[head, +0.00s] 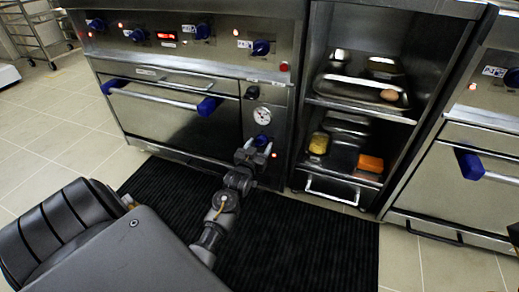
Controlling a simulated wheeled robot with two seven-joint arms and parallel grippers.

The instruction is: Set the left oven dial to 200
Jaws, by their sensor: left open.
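The left oven (165,108) is a steel unit with a bar handle that has blue ends. On the narrow panel right of its door is a blue dial (262,139), with a round white gauge (262,115) above it. My left gripper (257,147) is open right in front of this blue dial, its fingers near the dial's lower part. I cannot tell whether they touch it. The gripper covers part of the panel below, and the dial's setting is too small to read.
Several blue knobs (202,31) line the upper panel. An open shelf unit (359,110) with trays, containers and an orange block (371,163) stands to the right, then another oven (470,185). A dark ribbed mat (310,240) covers the floor in front.

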